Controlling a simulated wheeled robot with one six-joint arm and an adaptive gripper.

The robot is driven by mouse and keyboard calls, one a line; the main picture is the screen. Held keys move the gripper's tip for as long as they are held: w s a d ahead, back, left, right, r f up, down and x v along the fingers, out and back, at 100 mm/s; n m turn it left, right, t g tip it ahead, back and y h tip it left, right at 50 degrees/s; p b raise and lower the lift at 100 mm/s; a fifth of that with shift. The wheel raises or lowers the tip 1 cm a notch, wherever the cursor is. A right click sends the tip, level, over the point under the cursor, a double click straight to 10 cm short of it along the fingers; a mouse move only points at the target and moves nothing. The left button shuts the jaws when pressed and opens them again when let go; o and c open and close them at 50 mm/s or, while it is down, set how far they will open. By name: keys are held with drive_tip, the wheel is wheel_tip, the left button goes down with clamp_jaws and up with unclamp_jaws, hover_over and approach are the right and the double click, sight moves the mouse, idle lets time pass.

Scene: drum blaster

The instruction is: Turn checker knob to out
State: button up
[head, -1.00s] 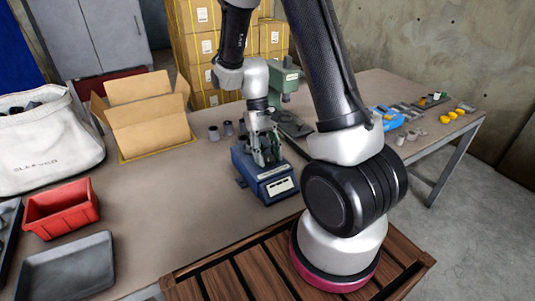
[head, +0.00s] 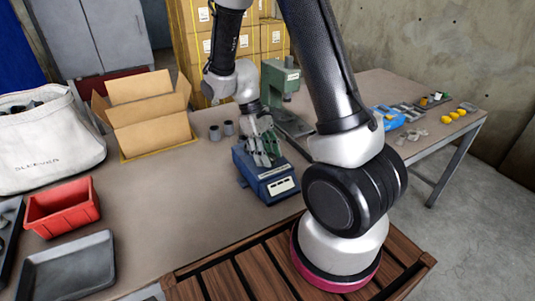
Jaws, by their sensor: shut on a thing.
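The checker is a blue box (head: 276,186) with a white label on its front, on the brown table. My gripper (head: 263,162) is over the top of the box, slanting down from upper left, with its fingers at the top face. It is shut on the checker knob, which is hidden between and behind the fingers. I cannot read which way the knob points.
Two grey cylinders (head: 228,128) stand left of the checker. A green press (head: 280,84) stands behind it. An open cardboard box (head: 150,130), a red bin (head: 62,207) and a grey tray (head: 70,268) are at left. The table in front of the bins is clear.

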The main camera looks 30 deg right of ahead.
drive_tip(key=o, duration=1)
drive_tip(key=v, duration=1.2)
drive_tip(key=shift+w, duration=0.1)
drive_tip(key=s+d+r+m+t+y, duration=0.1)
drive_tip(key=s+d+r+m+t, duration=0.1)
drive_tip(key=s+r+t, duration=0.2)
drive_tip(key=s+d+r+m+t, duration=0.2)
drive_tip(key=s+d+r+t, duration=0.1)
drive_tip(key=s+r, duration=0.7)
drive_tip(key=s+t, duration=0.1)
drive_tip(key=s, duration=0.3)
drive_tip(key=shift+m+y, duration=0.3)
drive_tip(key=shift+y, duration=0.1)
